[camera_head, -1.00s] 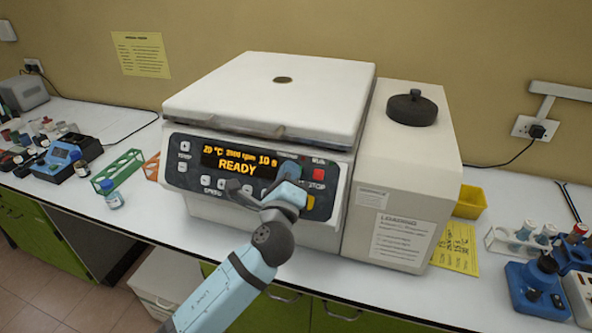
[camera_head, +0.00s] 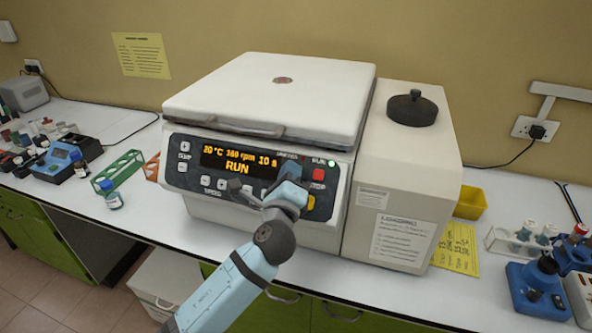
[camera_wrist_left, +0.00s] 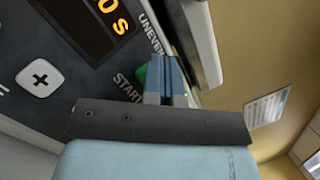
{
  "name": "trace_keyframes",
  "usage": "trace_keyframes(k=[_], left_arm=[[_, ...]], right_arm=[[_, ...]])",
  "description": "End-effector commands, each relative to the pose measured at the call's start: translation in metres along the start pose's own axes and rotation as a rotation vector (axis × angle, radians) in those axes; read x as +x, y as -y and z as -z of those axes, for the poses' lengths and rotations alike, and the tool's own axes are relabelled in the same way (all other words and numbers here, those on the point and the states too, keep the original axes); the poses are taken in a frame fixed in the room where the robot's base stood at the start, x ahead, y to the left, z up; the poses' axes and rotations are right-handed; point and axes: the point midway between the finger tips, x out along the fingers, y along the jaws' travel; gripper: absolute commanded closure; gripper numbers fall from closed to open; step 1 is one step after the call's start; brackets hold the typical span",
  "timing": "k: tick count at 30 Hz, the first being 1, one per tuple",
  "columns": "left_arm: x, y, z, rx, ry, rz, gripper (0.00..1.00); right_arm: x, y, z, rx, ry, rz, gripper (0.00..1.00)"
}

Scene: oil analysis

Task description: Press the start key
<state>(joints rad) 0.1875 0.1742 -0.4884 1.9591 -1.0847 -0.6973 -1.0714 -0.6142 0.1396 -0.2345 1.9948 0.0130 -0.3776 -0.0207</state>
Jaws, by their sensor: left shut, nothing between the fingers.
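The centrifuge (camera_head: 270,85) stands on the bench with its white lid down. Its display (camera_head: 238,161) reads 20 °C, 160 rpm, 10 and RUN, and a green lamp (camera_head: 331,163) glows by the RUN label. My left gripper (camera_head: 291,170) is shut and empty in front of the panel. In the left wrist view my left gripper's fingertips (camera_wrist_left: 168,75) are over the green start key (camera_wrist_left: 142,76), which shows only partly beside the START label. I cannot tell whether they touch it. The right gripper is not in view.
A red STOP key (camera_head: 318,174) and a yellow key (camera_head: 311,202) are close to my left gripper. A beige unit (camera_head: 405,170) with a black knob stands at the right. A green rack (camera_head: 120,167) and a small bottle (camera_head: 111,195) stand at the left.

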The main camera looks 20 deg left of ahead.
Motion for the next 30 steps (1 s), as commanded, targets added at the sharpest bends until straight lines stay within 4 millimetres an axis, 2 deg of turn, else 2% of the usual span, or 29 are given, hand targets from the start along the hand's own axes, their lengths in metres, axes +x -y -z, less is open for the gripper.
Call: trace_keyframes(k=[30], left_arm=[[-0.016, 0.013, -0.013, 0.000, -0.001, 0.000, 1.00]], right_arm=[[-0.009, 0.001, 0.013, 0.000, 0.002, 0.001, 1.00]])
